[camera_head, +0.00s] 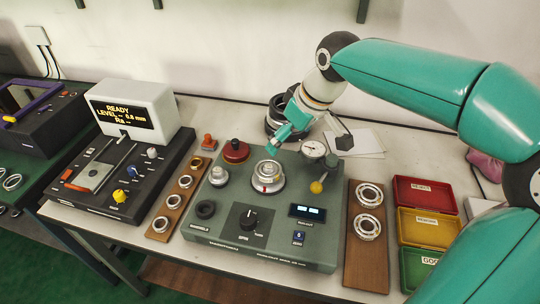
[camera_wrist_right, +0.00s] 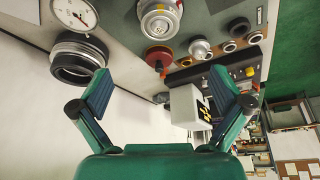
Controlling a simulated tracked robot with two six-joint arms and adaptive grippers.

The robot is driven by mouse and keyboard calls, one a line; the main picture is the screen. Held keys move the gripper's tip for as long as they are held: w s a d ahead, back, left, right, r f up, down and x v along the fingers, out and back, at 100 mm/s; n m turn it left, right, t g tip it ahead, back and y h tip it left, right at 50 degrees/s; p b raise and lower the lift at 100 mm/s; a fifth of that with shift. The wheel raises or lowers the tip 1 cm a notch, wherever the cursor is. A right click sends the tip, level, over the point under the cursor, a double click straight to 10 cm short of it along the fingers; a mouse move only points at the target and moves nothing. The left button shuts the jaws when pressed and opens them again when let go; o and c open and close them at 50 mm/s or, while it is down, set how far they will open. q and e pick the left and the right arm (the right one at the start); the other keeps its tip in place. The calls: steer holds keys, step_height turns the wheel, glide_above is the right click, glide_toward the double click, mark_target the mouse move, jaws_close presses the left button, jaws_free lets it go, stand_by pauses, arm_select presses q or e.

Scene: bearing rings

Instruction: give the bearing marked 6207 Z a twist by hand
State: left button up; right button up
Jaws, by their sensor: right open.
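Several steel bearing rings are in view, but their markings are too small to read, so I cannot tell which is 6207 Z. One silver ring sits on the spindle (camera_head: 267,177) of the grey-green test unit; the spindle also shows at the top of the right wrist view (camera_wrist_right: 160,18). Two bearings (camera_head: 369,194) (camera_head: 367,227) lie on the right wooden board, and smaller ones (camera_head: 173,201) lie on the left board. My right gripper (camera_head: 290,128) is open and empty, above and behind the test unit; its spread fingers show in the right wrist view (camera_wrist_right: 160,82). My left gripper is out of view.
A dial gauge (camera_head: 313,149), a yellow-knobbed lever (camera_head: 316,187) and a red knob (camera_head: 235,151) stand on the test unit. A dark ring stack (camera_wrist_right: 76,62) is near one finger. Red (camera_head: 425,194), yellow (camera_head: 427,229) and green (camera_head: 424,268) trays stand right. A display box (camera_head: 136,106) stands left.

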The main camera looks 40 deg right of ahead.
mark_target(270, 167)
steer(key=x, duration=1.5)
steer(key=shift+c, duration=0.3)
steer(key=shift+r, duration=0.1)
steer(key=c, duration=1.4)
steer(key=shift+n+p, duration=0.5)
steer(key=shift+n, duration=0.1)
steer(key=shift+c, duration=0.2)
steer(key=shift+n+y, duration=0.4)
steer(key=shift+n, duration=0.1)
steer(key=shift+d+n, duration=0.1)
steer(key=shift+n, duration=0.3)
steer(key=shift+n+y, duration=0.4)
steer(key=shift+n, duration=0.3)
steer(key=shift+g, duration=0.3)
